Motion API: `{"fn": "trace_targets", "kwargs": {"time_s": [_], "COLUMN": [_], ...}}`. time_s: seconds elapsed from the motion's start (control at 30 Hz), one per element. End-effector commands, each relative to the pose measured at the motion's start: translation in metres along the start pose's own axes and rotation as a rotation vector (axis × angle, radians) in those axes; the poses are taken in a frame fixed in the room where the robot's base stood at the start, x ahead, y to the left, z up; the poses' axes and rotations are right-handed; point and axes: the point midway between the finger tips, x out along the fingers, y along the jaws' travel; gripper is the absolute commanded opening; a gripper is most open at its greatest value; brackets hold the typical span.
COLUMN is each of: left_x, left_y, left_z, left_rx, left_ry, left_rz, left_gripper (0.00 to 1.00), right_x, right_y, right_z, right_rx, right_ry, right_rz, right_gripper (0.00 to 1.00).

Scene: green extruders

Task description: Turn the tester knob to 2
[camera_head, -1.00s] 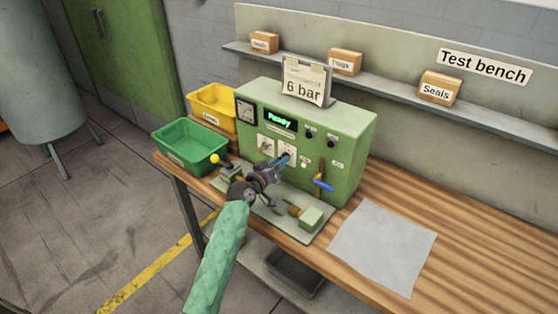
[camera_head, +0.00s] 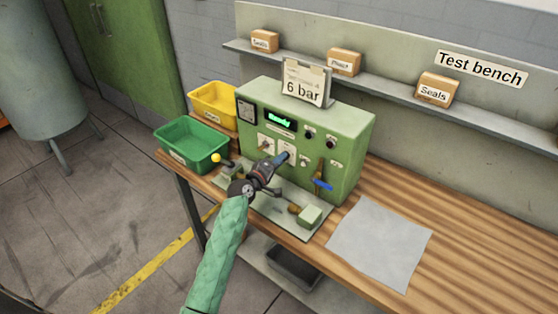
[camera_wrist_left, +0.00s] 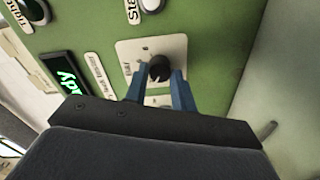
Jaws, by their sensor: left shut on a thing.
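The green tester (camera_head: 330,135) stands on the wooden bench, with a lit green display (camera_head: 280,121) on its front. A black round knob (camera_wrist_left: 159,69) on a white plate (camera_wrist_left: 172,51) shows in the left wrist view. My left gripper (camera_head: 284,158) reaches the tester's front from the left. Its blue fingers (camera_wrist_left: 160,84) are shut on the knob, one on each side. The knob's scale marks are partly hidden and too small to read surely. In the head view the fingers cover the knob. My right gripper is not in view.
A green bin (camera_head: 192,143) and a yellow bin (camera_head: 213,104) stand left of the tester. A lever with a yellow ball (camera_head: 216,158) and a fixture plate (camera_head: 285,214) lie in front. A blue-handled lever (camera_head: 322,184) is on the right. A grey sheet (camera_head: 380,243) covers bench space.

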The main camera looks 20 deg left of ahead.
Motion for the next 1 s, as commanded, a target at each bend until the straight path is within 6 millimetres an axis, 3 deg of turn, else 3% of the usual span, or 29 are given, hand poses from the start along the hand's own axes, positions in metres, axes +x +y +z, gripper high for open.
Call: {"fn": "trace_targets", "kwargs": {"time_s": [0.53,0.57,0.63,1.0], "left_x": [0.0003,0.0003,0.0003,-0.0037], "left_y": [0.0010,0.0011,0.0010,-0.0010], "left_z": [-0.0011,-0.0011,-0.0010,0.0000], "left_rx": [-0.024,-0.024,-0.023,-0.023], "left_ry": [0.001,0.001,0.001,0.000], "left_rz": [0.002,0.002,0.002,0.001], "left_gripper": [0.03,0.31,0.45,0.47], "right_x": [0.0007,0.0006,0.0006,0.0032], "right_y": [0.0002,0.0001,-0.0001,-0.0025], "right_z": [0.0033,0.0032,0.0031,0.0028], "right_rx": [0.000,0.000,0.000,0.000], "right_ry": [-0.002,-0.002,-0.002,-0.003], "right_rz": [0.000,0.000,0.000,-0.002], "right_gripper": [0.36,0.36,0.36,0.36]}}
